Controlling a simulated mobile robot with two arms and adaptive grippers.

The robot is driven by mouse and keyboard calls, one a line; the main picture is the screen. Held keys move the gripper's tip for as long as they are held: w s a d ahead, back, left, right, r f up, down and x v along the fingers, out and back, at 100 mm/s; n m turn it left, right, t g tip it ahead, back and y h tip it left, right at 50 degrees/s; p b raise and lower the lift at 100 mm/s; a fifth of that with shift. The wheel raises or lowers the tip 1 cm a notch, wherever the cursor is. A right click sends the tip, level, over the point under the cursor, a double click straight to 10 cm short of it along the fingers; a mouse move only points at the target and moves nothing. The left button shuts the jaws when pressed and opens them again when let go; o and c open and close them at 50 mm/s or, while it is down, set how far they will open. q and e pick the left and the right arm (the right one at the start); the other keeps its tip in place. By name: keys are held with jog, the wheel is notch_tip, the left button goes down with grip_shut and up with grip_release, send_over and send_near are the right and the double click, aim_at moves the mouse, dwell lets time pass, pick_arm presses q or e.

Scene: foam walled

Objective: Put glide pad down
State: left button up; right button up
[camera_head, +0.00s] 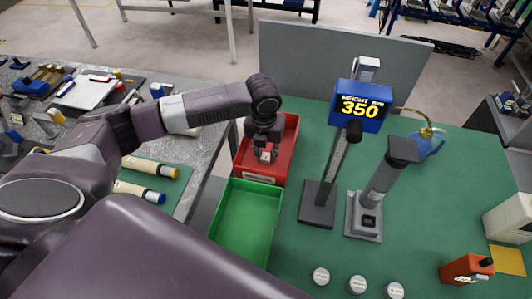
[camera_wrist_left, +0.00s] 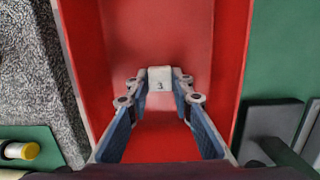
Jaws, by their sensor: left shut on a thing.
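The glide pad is a small whitish block (camera_wrist_left: 160,78) with a dark mark on it. My left gripper (camera_wrist_left: 161,92) is shut on it, with a fingertip at each side. In the head view the left gripper (camera_head: 265,153) points down into the red tray (camera_head: 290,139), and the pad (camera_head: 266,157) shows pale between its fingers. The pad is over the tray's floor inside the walls; whether it touches the floor I cannot tell. The tray's floor otherwise looks bare. My right gripper is not in view.
An empty green tray (camera_head: 246,222) adjoins the red one in front. A height gauge with a blue display (camera_head: 361,106) and a grey stand (camera_head: 387,187) are to the right. White round caps (camera_head: 358,284) lie at the front. A grey panel (camera_head: 330,65) stands behind.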

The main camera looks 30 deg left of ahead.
pick_arm(q)
jog(key=o, duration=0.9)
notch_tip(320, 180, up, 12)
jog(key=s+b, duration=0.1)
jog(key=shift+s+d, duration=0.2)
